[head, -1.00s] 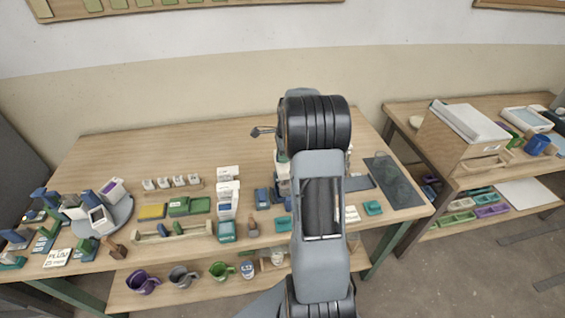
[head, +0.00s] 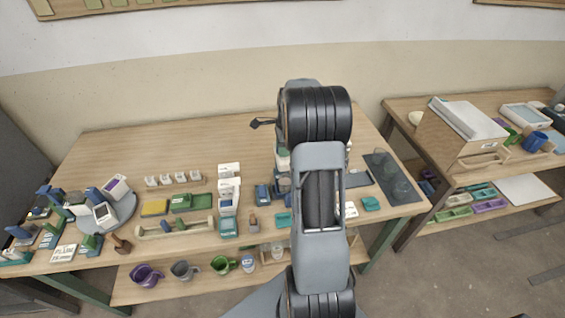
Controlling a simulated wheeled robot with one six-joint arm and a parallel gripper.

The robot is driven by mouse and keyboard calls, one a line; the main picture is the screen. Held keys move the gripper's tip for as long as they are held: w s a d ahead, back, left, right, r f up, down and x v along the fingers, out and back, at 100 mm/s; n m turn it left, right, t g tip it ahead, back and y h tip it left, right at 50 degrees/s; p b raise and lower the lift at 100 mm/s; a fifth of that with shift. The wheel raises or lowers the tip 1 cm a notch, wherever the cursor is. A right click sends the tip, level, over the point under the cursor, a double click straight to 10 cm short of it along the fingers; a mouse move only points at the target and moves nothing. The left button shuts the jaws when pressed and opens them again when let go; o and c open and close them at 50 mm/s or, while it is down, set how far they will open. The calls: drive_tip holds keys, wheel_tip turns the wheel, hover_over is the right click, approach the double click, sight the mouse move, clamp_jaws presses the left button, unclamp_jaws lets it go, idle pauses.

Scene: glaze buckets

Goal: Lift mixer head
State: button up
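A machine that may be the mixer (head: 283,158) stands on the table behind my arm in the head view. Only slivers of it show on the arm's left side, with a black lever or knob (head: 262,123) sticking out to the left. My arm hides most of it, so I cannot tell whether its head is up or down. My gripper is not visible; it is hidden behind my own arm links.
The wooden table (head: 150,265) holds a grey turntable (head: 122,212) with containers at left and several small white cups. A dark mat (head: 390,180) lies at right. Mugs, including a purple mug (head: 146,275), stand on the shelf below. A second table (head: 405,103) is further right.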

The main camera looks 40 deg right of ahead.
wheel_tip(320, 180, up, 7)
drive_tip(key=p, duration=0.5)
drive_tip(key=shift+p, duration=0.3)
idle(0.5)
